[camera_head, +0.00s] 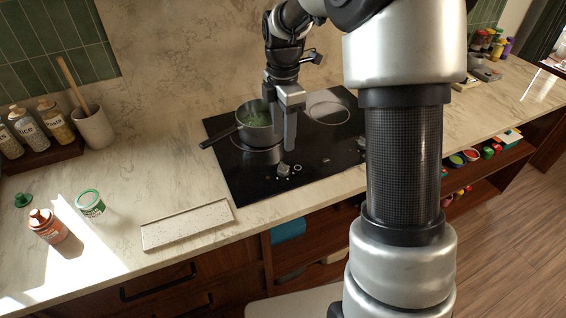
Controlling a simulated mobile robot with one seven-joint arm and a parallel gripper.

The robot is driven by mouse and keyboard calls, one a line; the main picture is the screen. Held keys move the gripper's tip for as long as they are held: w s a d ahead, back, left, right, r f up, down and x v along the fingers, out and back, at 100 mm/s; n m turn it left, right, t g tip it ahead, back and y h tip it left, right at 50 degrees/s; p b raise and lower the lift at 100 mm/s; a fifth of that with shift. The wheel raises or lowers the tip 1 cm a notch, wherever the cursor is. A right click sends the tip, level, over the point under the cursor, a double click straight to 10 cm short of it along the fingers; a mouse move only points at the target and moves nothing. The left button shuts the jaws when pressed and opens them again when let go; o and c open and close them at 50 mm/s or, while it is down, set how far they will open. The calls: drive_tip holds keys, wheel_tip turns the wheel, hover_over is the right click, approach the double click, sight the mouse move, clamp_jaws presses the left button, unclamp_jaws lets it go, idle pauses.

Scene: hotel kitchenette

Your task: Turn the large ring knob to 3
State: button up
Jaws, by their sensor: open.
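A black cooktop (235,180) is set into the marble counter. Small knobs sit along its front part, among them a pale round knob (284,169) left of centre. Another knob area (361,144) lies near the right edge, partly behind my arm. The knobs are too small for me to read numbers or tell which is the large ring knob. My gripper (282,142) is open and points down over the cooktop, beside the pot and behind the pale knob in the picture. It appears apart from the knob, with nothing visible between its fingers.
A dark pot (240,117) with green contents stands on the left burner, its handle pointing left, close to my gripper. My arm hides part of the right side.

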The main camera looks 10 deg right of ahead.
sight(283, 165)
wheel_tip(283, 165, down, 11)
drive_tip(key=shift+f, duration=0.2)
drive_tip(key=c, duration=1.1)
drive_tip(key=shift+o, duration=0.2)
